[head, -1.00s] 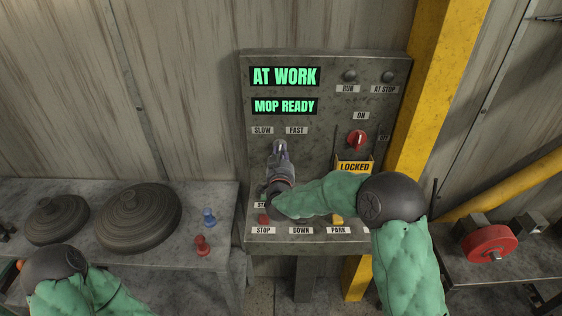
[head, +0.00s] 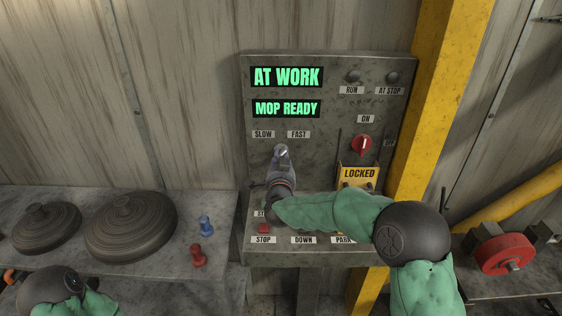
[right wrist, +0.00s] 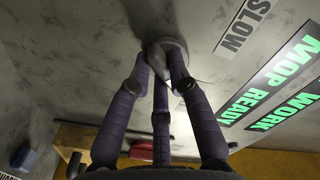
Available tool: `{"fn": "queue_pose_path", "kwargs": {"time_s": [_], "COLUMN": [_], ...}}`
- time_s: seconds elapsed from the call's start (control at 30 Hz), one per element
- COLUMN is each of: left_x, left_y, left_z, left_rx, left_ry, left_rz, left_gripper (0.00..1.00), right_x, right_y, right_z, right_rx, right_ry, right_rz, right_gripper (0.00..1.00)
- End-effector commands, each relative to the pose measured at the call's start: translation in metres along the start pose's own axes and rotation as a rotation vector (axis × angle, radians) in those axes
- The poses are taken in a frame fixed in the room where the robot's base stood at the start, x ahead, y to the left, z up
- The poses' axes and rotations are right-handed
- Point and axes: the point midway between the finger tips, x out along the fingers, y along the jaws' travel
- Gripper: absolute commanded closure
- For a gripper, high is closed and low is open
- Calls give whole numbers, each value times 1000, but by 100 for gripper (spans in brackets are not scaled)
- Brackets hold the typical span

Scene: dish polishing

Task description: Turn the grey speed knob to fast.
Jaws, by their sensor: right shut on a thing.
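The grey speed knob (right wrist: 166,52) shows in the right wrist view between my fingertips. My right gripper (head: 281,153) is shut on it, with dark fingers on its sides. In the head view the gripper and wrist hide most of the knob, so I cannot tell which way it points. The SLOW label (head: 263,134) and FAST label (head: 298,134) sit above it on the panel (head: 330,150). The SLOW label also shows in the right wrist view (right wrist: 243,27). My left arm shows at the lower left; its gripper is out of sight.
A red switch (head: 362,145) and a yellow LOCKED cover (head: 358,174) are right of the knob. A red STOP button (head: 264,228) is below. Dark round discs (head: 131,227) and two pegs stand on the left bench. A yellow post (head: 430,110) rises at the right.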

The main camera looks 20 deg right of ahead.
Motion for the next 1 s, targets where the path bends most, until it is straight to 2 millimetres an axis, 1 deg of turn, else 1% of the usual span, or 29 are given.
{"fn": "queue_pose_path", "kwargs": {"time_s": [0.37, 0.4, 0.43, 0.47, 0.83, 0.93, 1.0], "left_x": [0, 0, 0, 0, 0, 0, 0], "left_y": [0, 0, 0, 0, 0, 0, 0], "left_z": [0, 0, 0, 0, 0, 0, 0], "left_rx": [0, 0, 0, 0, 0, 0, 0], "left_ry": [0, 0, 0, 0, 0, 0, 0], "left_rz": [0, 0, 0, 0, 0, 0, 0], "left_gripper": [60, 60, 60, 60, 60, 60, 60], "right_x": [0, 0, 0, 0, -2, -10, -19], "right_y": [1, 1, 1, 1, 0, -1, -1], "right_z": [1, 1, 1, 1, 0, 0, 0], "right_rx": [5, 4, 4, 4, 3, 4, 4], "right_ry": [-2, -2, -2, -2, -1, -1, 0], "right_rz": [2, 2, 2, 1, 0, -1, -2], "right_gripper": [100, 69, 61, 56, 56, 56, 56]}}
